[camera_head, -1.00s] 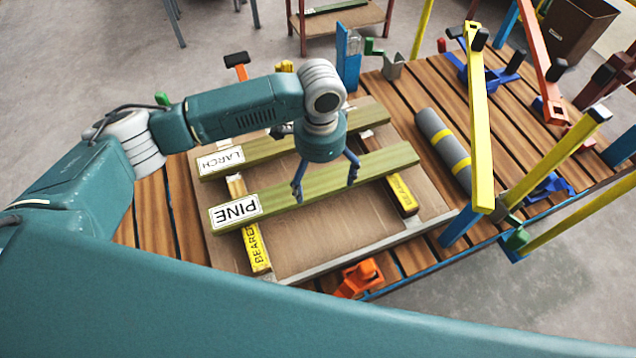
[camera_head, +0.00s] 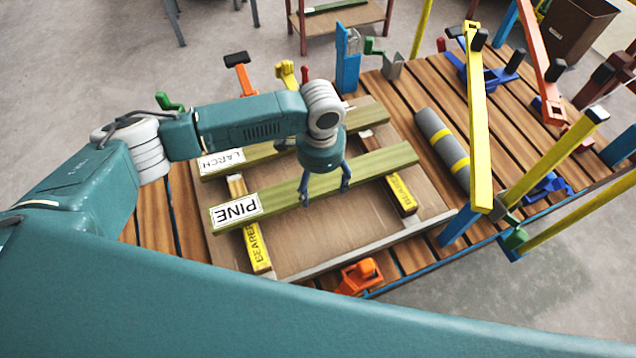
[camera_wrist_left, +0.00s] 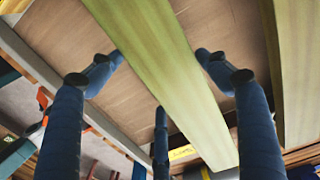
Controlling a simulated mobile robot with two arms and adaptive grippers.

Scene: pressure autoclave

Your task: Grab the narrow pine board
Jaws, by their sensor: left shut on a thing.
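The narrow pine board (camera_head: 281,196) is a long greenish plank with a white PINE label at its left end. It lies across two yellow bearers (camera_head: 257,246) on a brown sheet. My left gripper (camera_head: 325,194) is above its middle, pointing down, with its blue fingers shut on the board's two long edges. In the left wrist view the board (camera_wrist_left: 170,75) runs between the fingertips (camera_wrist_left: 160,57), and a third finger shows lower down. My right gripper is not in view.
A second board (camera_head: 262,150) labelled LARCH lies parallel behind the pine one, partly hidden by my arm. A grey roller with yellow bands (camera_head: 441,150) lies to the right. A yellow bar (camera_head: 480,120) and several posts stand further right. An orange clamp (camera_head: 360,276) is at the front edge.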

